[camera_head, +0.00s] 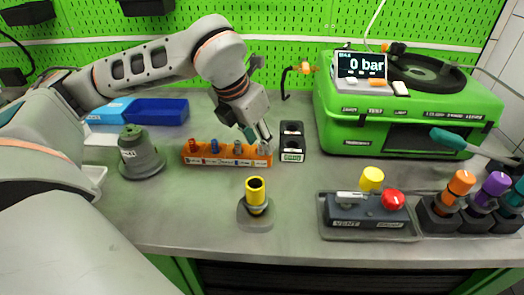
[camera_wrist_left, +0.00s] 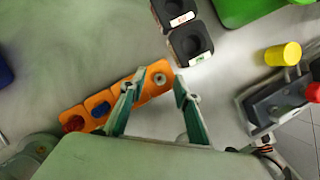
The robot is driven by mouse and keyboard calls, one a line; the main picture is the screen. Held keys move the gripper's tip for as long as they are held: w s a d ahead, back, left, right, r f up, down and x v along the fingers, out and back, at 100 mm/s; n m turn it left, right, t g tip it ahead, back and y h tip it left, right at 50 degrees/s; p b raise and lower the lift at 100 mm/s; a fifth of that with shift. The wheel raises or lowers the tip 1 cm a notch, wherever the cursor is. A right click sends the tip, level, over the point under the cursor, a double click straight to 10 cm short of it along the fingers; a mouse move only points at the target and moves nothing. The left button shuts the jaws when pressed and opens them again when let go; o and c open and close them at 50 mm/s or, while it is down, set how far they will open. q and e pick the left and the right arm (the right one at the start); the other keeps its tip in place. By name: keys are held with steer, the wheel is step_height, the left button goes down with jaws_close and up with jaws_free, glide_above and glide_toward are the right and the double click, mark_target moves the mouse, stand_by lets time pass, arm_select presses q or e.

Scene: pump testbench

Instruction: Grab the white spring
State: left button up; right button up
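The white spring (camera_head: 263,149) appears to stand in the rightmost slot of the orange holder (camera_head: 225,159). In the left wrist view a pale round part (camera_wrist_left: 159,78) sits at that end of the holder (camera_wrist_left: 72,112). My left gripper (camera_head: 262,135) comes down over this end. In the left wrist view my left gripper (camera_wrist_left: 160,77) is open, with one finger on each side of the pale part. I see no contact. A teal piece on a grey link at the right edge may be part of my right gripper (camera_head: 450,139); its state does not show.
A black two-slot block (camera_head: 292,142) stands close to the right of the holder. A grey-green cone (camera_head: 140,155) is at left, a yellow cylinder (camera_head: 256,192) in front. The green pump case (camera_head: 400,110) fills the back right. Bare bench lies front left.

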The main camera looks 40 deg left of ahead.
arm_select(q)
steer(key=shift+w+f, duration=0.2)
steer(key=shift+f, duration=0.25)
steer(key=shift+r, duration=0.1)
jaws_close()
arm_select(e)
steer(key=shift+w, duration=0.1)
arm_select(q)
steer(key=shift+r, duration=0.1)
step_height(320, 180, up, 20)
steer(key=p, duration=0.4)
arm_select(e)
steer(key=shift+s+a+r, duration=0.15)
steer(key=shift+a+r, duration=0.1)
steer(key=shift+r, duration=0.45)
steer(key=shift+s+a+r, duration=0.15)
steer(key=shift+a+r, duration=0.05)
steer(key=shift+r, duration=0.5)
